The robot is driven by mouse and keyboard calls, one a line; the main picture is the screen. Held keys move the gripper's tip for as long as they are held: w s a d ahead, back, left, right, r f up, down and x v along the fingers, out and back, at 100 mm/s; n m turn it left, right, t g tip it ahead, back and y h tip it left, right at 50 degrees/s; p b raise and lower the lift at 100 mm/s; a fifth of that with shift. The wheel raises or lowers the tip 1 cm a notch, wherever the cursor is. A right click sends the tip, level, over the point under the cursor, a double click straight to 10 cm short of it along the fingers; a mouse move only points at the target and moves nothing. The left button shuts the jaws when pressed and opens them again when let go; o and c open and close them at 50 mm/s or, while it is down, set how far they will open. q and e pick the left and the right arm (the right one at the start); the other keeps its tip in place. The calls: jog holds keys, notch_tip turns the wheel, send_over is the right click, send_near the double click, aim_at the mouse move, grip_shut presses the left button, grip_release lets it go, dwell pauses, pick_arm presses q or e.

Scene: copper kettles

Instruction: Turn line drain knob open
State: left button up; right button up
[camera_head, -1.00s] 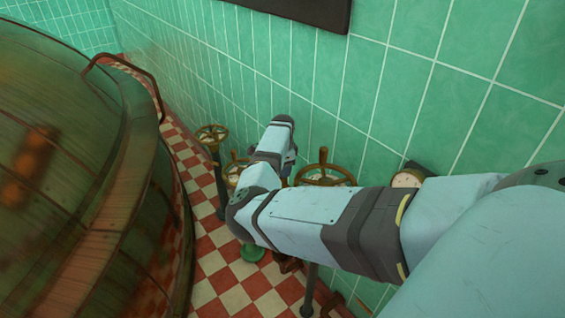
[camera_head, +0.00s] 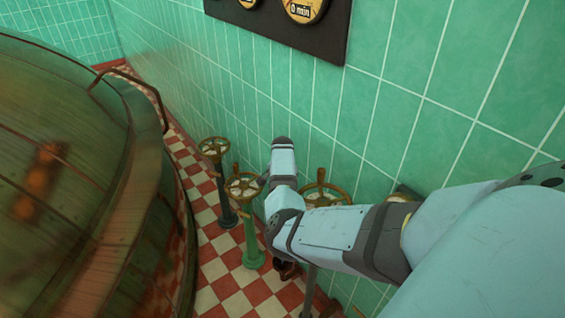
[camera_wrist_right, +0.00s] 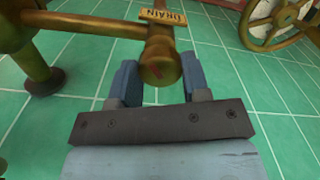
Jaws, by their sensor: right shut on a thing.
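The brass drain knob (camera_wrist_right: 160,68) shows in the right wrist view, on the end of a brass bar (camera_wrist_right: 90,27). A yellow label (camera_wrist_right: 163,16) reading DRAIN sits just above it. My right gripper (camera_wrist_right: 160,80) has one blue finger on each side of the knob and is shut on it. In the head view my right arm reaches in from the right along the tiled wall. The knob and the fingertips cannot be made out there, beside the handwheels. My left gripper is not in view.
A handwheel on a green stand (camera_head: 252,250) and one on a dark stand (camera_head: 225,200) are left of my wrist. Another handwheel (camera_head: 322,190) is to its right. A large copper kettle (camera_head: 60,210) fills the left. Checkered floor (camera_head: 215,270) lies between.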

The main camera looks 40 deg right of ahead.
jog(key=n+p, duration=0.4)
jog(key=n, duration=0.1)
jog(key=shift+s+d+r+n, duration=0.1)
jog(key=shift+r+n, duration=0.05)
jog(key=shift+n, duration=0.15)
jog(key=shift+n+p, duration=0.7)
jog(key=shift+n, duration=0.5)
jog(key=shift+n+p, duration=0.55)
jog(key=shift+n, duration=0.75)
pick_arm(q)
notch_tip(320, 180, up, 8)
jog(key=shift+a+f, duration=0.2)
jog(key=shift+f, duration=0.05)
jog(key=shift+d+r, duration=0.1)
pick_arm(e)
jog(key=shift+n, duration=0.3)
jog(key=o, duration=0.9)
jog(key=shift+o, duration=0.2)
jog(key=shift+r, duration=0.4)
pick_arm(q)
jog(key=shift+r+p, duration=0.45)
jog(key=shift+p, duration=0.15)
pick_arm(e)
notch_tip(320, 180, up, 13)
